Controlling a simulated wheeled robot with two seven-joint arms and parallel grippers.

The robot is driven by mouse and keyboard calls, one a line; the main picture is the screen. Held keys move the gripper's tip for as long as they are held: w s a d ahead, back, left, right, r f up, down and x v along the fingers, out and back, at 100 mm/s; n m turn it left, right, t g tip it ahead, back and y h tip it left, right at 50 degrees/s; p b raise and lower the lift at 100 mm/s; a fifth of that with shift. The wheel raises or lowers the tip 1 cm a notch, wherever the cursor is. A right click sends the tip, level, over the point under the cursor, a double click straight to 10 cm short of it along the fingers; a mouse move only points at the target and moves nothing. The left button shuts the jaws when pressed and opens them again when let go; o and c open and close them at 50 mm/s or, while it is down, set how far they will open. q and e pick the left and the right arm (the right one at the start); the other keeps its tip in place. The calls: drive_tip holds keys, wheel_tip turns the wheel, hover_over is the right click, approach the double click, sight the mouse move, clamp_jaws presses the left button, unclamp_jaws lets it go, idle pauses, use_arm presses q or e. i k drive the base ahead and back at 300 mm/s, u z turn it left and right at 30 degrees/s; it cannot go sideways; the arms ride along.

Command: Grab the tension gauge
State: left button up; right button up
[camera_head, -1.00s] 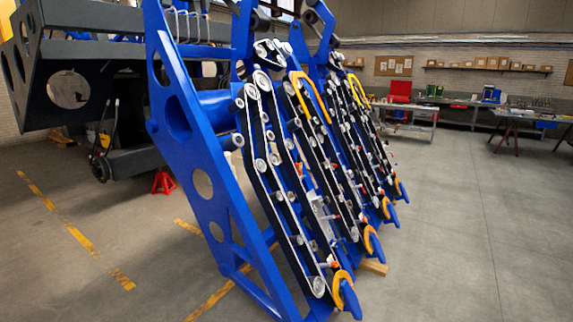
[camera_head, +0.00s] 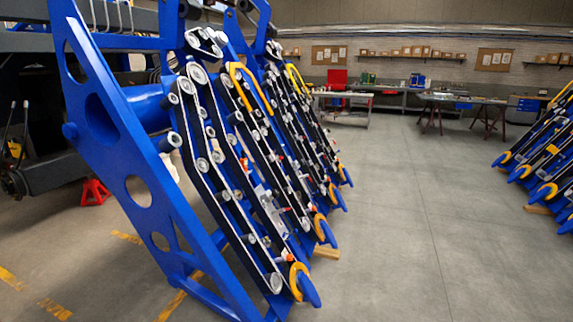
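I cannot make out a tension gauge in the head view. The blue harvester chassis (camera_head: 150,205) stands at the left, with several slanted belt rows (camera_head: 232,180) carrying rollers and orange-tipped ends. At the back, a workbench (camera_head: 345,96) with a red item (camera_head: 337,79) on it and a dark trestle table (camera_head: 462,99) hold small things too far away to identify. Neither of my grippers is in view.
Open grey floor (camera_head: 400,220) runs between the chassis and a second blue belt unit (camera_head: 550,160) at the right edge. A red stand (camera_head: 94,192) is under the machine at left. Shelves with boxes (camera_head: 415,52) hang on the back wall.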

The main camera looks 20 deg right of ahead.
sight(244, 162)
drive_tip(key=z, duration=1.85)
drive_tip(key=i, duration=4.95)
drive_tip(key=u, duration=2.45)
drive_tip(key=i, duration=1.05)
drive_tip(key=z, duration=0.05)
